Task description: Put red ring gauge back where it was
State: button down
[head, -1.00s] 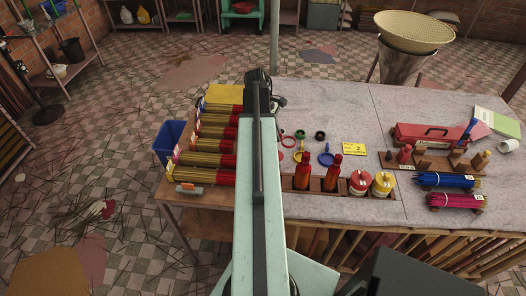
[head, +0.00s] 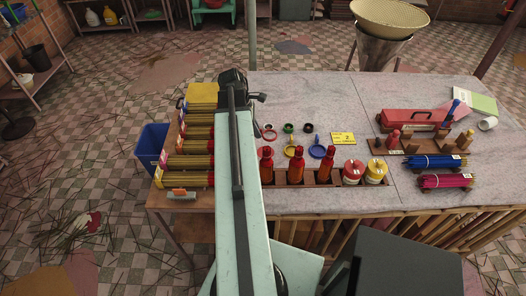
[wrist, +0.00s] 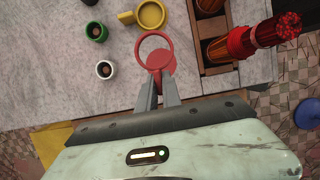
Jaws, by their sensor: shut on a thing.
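The red ring gauge (wrist: 138,50) is held at my fingertips, its open loop pointing away from my gripper (wrist: 158,80), which is shut on its handle end. A flat red disc (wrist: 163,63) shows under and partly through the loop; the ring overlaps it off-centre. I cannot tell how high the ring is above the table. In the head view the red ring (head: 270,138) shows just right of my arm, which hides the fingers. The yellow ring gauge (head: 291,151) and blue ring gauge (head: 317,152) lie to its right.
Small dark, green and white-rimmed rings (wrist: 105,69) lie beside the held ring. Incense bundles (head: 185,162) lie left of my arm. The back middle of the table (head: 320,95) is clear.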

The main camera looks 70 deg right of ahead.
aim_at(260, 152)
notch_tip(260, 152, down, 10)
jog(key=b, duration=0.8)
jog(key=shift+s+r+b, duration=0.1)
jog(key=shift+r+b, duration=0.1)
jog(key=shift+b, duration=0.1)
jog(key=shift+r, duration=0.2)
jog(key=shift+f, duration=0.15)
jog(key=c, duration=1.9)
grip_release()
jog(key=shift+f, duration=0.1)
jog(key=shift+c, duration=0.2)
jog(key=o, duration=0.4)
jog(key=p+v, duration=1.1)
jog(key=v, duration=0.1)
jog(key=shift+r+p, duration=0.3)
jog(key=shift+p, duration=0.1)
